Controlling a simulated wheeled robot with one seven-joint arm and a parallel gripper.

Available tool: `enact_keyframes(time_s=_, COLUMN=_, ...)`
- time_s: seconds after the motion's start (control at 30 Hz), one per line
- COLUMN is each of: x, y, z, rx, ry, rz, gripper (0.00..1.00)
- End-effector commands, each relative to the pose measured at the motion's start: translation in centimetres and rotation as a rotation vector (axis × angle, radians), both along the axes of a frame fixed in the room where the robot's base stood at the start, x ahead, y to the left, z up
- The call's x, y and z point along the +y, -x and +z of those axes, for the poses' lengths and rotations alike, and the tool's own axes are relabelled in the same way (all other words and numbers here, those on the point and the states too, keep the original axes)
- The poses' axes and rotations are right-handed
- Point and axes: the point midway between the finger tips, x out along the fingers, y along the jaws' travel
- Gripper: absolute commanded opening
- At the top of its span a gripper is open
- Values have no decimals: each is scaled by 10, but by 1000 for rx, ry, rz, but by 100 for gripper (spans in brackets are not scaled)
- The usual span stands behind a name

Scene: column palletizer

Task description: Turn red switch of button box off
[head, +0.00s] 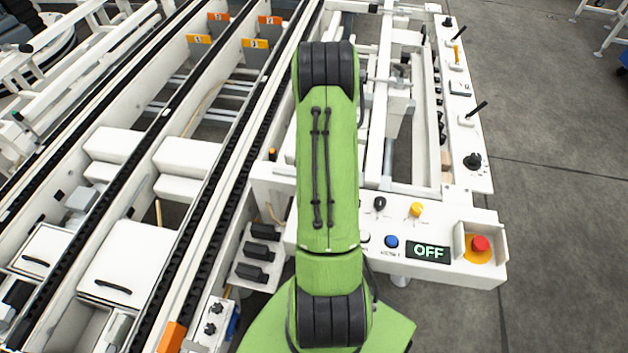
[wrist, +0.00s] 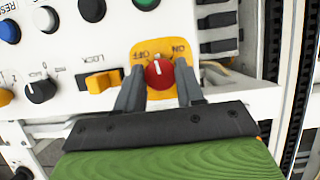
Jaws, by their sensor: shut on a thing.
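The red switch (wrist: 159,74) is a round knob with a white line on a yellow plate (wrist: 148,52) marked OFF and ON, in the wrist view. The white line points roughly up the picture, between the two labels. My gripper (wrist: 160,78) has one dark finger on each side of the knob and is shut on it. The button box panel (wrist: 105,58) is white. In the head view, my green arm hides my gripper and the switch. A display (head: 429,252) on the white panel there reads OFF.
Near the switch are a yellow LOCK slider (wrist: 102,81), a black rotary knob (wrist: 40,89) and several buttons. The head view shows a red emergency stop (head: 480,244), a blue button (head: 391,241) and conveyor rails (head: 140,130) at left. Open floor (head: 560,230) lies to the right.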

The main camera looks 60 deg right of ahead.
Motion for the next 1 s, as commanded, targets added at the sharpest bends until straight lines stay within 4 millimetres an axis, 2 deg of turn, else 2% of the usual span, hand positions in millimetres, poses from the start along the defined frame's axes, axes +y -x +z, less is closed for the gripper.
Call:
enact_keyframes(time_s=0.5, x=1, y=-3, z=1, rx=-1, ry=3, rz=455, gripper=7)
enact_keyframes(time_s=0.8, x=1, y=-3, z=1, rx=-2, ry=3, rz=613, gripper=7)
enact_keyframes(time_s=1.0, x=1, y=-3, z=0, rx=-2, ry=4, rz=659, gripper=7)
